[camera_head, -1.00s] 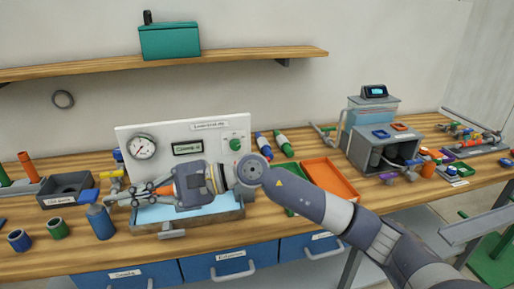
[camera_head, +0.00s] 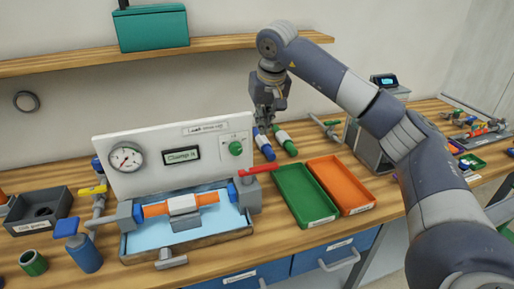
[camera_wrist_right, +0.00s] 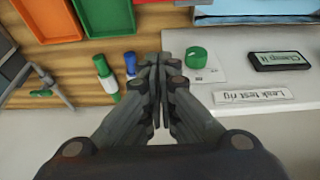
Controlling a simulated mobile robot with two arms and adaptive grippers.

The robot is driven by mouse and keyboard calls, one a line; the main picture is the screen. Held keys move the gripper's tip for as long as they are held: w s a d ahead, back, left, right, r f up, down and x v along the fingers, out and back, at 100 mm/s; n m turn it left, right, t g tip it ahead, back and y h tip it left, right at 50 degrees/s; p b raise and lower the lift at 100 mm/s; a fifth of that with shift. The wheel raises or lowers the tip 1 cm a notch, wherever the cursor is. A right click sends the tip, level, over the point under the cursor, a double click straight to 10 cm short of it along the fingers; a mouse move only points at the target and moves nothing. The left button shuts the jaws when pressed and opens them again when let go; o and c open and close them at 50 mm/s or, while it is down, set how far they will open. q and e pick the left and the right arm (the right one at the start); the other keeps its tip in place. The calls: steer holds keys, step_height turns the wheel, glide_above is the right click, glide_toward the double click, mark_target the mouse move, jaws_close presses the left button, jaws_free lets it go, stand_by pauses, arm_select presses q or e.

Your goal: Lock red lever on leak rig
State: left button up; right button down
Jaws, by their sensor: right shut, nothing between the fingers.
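The leak rig's white panel (camera_head: 215,160) stands upright behind a shallow blue tray (camera_head: 150,245). An orange pipe piece with a white middle (camera_head: 182,204) lies across the tray, between grey end blocks. The red lever (camera_head: 258,171) sits on top of the right grey block (camera_head: 249,195) and points to the right, roughly level. My right gripper (camera_head: 266,120) hangs fingers down above and behind the panel's right end, apart from the lever. In the right wrist view its fingers (camera_wrist_right: 156,65) are together and empty. My left gripper is not in view.
The panel carries a gauge (camera_head: 126,157), a display (camera_head: 182,154) reading "Clamp it" and a green knob (camera_head: 236,148). Green (camera_head: 303,216) and orange (camera_head: 345,206) trays lie right of the rig. Two bottle-like pieces (camera_head: 285,140) lie behind. A shelf (camera_head: 220,45) runs above.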

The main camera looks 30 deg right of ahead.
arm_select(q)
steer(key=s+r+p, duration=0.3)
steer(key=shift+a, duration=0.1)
arm_select(e)
step_height(320, 180, down, 9)
steer(key=s, duration=0.1)
steer(key=shift+s+a+f, duration=0.15)
steer(key=shift+f, duration=0.05)
stand_by(0.4)
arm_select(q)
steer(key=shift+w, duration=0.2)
